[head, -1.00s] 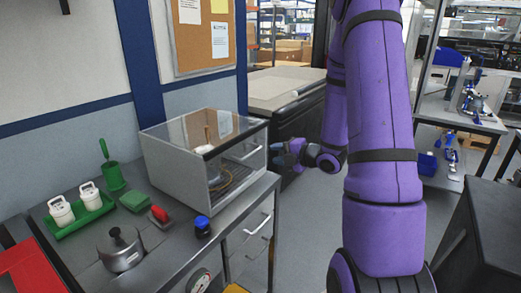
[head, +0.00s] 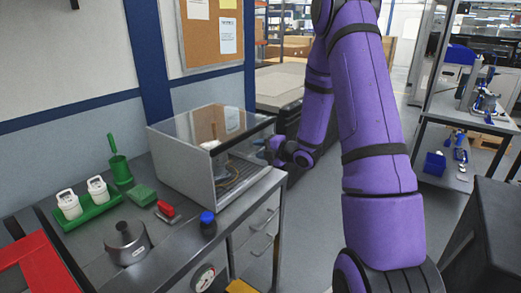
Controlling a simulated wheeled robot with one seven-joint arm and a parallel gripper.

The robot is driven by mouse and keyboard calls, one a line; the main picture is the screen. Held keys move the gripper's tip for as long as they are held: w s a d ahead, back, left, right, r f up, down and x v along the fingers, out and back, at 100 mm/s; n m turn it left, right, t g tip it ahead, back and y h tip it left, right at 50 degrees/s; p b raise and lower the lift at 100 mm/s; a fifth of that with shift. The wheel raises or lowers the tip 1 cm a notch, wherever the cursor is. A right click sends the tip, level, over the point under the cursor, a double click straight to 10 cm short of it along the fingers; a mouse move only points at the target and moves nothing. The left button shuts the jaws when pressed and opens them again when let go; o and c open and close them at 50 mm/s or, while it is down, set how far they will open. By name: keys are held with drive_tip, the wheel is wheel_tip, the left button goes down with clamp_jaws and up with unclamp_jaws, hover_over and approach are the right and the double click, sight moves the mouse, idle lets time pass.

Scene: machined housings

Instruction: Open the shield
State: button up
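The shield is the clear cover of a grey box-like enclosure (head: 185,160) on the bench. Its clear panels (head: 240,150) show the inside, where a brownish ring-like item is partly visible. The dark front top edge runs unbroken to the right corner, and the cover looks down. My gripper (head: 268,148), dark with blue-purple parts, is at the right end of the enclosure's front. I cannot tell whether it touches the cover. Its fingers are too small and overlapped to tell open from shut.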

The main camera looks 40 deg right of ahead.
drive_tip(key=shift+w, duration=0.1)
clamp_jaws()
